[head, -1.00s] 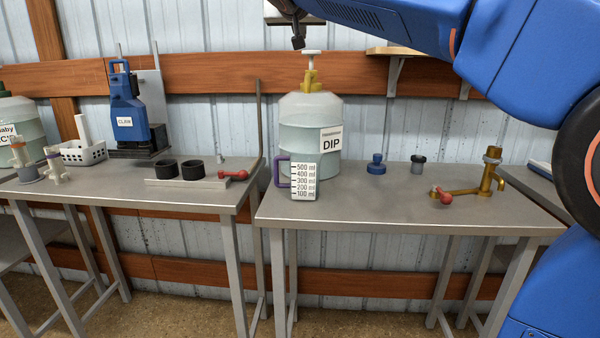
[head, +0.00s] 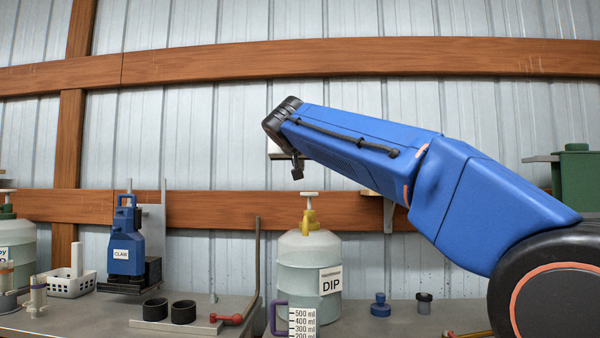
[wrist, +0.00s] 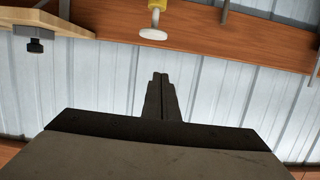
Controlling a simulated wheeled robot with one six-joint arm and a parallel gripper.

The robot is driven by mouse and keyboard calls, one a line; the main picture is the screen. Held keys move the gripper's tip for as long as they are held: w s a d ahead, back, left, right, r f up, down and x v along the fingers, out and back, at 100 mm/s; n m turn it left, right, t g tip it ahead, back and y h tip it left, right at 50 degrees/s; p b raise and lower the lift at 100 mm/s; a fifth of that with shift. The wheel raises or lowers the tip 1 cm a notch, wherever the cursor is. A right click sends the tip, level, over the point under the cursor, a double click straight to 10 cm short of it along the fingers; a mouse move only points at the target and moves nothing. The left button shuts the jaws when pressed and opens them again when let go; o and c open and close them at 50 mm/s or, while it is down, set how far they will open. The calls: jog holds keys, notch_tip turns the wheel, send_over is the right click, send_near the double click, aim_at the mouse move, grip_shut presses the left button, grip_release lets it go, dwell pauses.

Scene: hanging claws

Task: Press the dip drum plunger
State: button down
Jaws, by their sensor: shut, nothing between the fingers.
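The dip drum (head: 309,268) is a pale translucent drum labelled DIP, standing on the metal bench. Its yellow pump neck carries a white plunger (head: 309,196) with a flat cap, standing raised. In the wrist view the white plunger cap (wrist: 153,34) shows near the top, under a piece of the yellow neck. My gripper (wrist: 160,82) is shut and empty, its fingers together, apart from the plunger cap. In the head view the gripper (head: 297,173) is a small dark shape above and slightly left of the plunger, partly hidden by my arm.
A measuring jug (head: 302,322) with a purple handle stands in front of the drum. A blue claw device (head: 126,245) and two black cups stand on the left bench. A wooden shelf (wrist: 45,19) is near the gripper. A vertical metal rod (head: 257,258) rises left of the drum.

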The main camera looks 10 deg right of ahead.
send_over(309, 201)
jog(key=s+a, duration=0.1)
jog(key=a, duration=0.2)
notch_tip(309, 201, down, 2)
jog(key=shift+s+d+f, duration=0.1)
jog(key=shift+s+f, duration=0.05)
jog(key=shift+f, duration=1.85)
jog(key=shift+f, duration=2.4)
